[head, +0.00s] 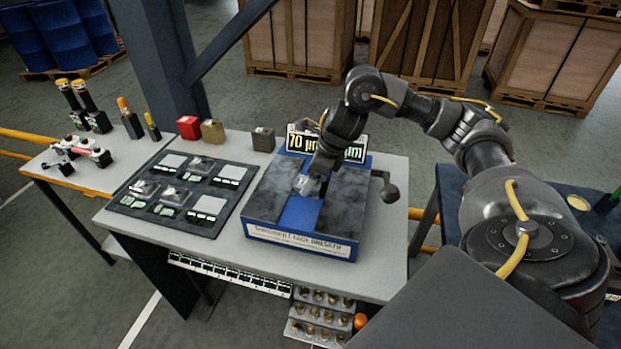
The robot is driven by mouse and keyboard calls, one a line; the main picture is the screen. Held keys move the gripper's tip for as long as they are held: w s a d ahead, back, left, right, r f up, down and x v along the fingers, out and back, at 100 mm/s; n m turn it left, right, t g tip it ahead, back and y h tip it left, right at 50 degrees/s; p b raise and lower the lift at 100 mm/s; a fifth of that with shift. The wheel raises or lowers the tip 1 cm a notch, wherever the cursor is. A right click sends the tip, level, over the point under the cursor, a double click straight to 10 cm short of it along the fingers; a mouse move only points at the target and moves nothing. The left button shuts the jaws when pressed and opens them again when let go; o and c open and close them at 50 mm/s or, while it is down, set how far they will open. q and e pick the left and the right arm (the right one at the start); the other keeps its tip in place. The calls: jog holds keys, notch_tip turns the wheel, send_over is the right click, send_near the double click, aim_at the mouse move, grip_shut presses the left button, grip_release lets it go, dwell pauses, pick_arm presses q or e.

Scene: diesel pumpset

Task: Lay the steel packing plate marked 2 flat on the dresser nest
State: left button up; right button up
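The dresser (303,247) is a blue block with dark marbled slabs on top and a blue channel down its middle, on the bench. My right gripper (313,182) reaches down over the channel from the right. A small pale steel plate (302,184) shows at its fingertips. I cannot tell whether the fingers grip it or whether it rests in the nest, and its number is unreadable. The nest is partly hidden by the gripper. The dark plate board (186,222) lies left of the dresser, with several pale plates and green-white labels too small to read. My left gripper is out of view.
A sign reading 70 µm (303,141) stands behind the dresser, and a dark knobbed handle (388,190) is at its right. Red (189,127), tan (213,130) and dark (263,139) blocks line the bench's back edge. A blue-grey post (155,60) rises behind the board.

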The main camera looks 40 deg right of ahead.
jog(key=p+v, duration=0.2)
jog(key=v, duration=0.7)
jog(key=shift+r, duration=0.35)
notch_tip(320, 180, up, 6)
jog(key=p, duration=0.7)
